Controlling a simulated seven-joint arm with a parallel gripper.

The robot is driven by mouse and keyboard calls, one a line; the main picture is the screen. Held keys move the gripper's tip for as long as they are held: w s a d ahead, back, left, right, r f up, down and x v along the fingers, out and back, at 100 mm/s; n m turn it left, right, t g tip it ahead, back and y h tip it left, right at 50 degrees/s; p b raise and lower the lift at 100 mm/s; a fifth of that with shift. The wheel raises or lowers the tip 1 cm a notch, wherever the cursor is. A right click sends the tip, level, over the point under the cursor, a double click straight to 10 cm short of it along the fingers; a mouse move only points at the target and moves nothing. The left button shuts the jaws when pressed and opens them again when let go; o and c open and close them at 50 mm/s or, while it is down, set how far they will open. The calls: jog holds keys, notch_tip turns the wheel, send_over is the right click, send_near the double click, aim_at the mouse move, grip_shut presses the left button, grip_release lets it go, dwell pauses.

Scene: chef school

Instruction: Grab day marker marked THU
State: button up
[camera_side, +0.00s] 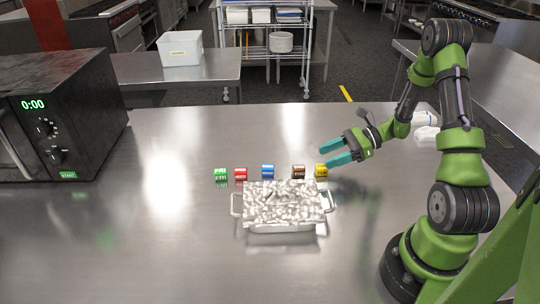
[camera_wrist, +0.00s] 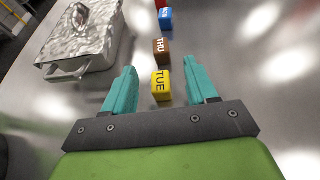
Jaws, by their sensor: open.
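The brown THU marker (camera_side: 298,172) stands on the steel table, second from the right in a row of day markers. In the wrist view the THU marker (camera_wrist: 163,51) lies beyond the yellow TUE marker (camera_wrist: 161,85), with its white letters turned sideways. My gripper (camera_side: 336,152) is open and empty, to the right of the row near the yellow marker. In the wrist view my gripper's teal fingers (camera_wrist: 163,82) appear on either side of the yellow TUE marker, and the brown marker sits farther out, past the fingertips. Whether the fingers are level with the markers is hard to tell.
Blue (camera_side: 267,171), red (camera_side: 240,174) and green (camera_side: 220,175) markers continue the row leftward. A foil-covered tray (camera_side: 285,226) with side handles sits just in front of the row. A black microwave (camera_side: 60,115) stands at the left. The table behind the row is clear.

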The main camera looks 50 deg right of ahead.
aim_at(301, 167)
jog(key=x, duration=1)
jog(key=shift+s+d+f, duration=0.1)
jog(key=shift+f, duration=0.05)
jog(key=shift+s+f, duration=0.1)
jog(key=c, duration=1)
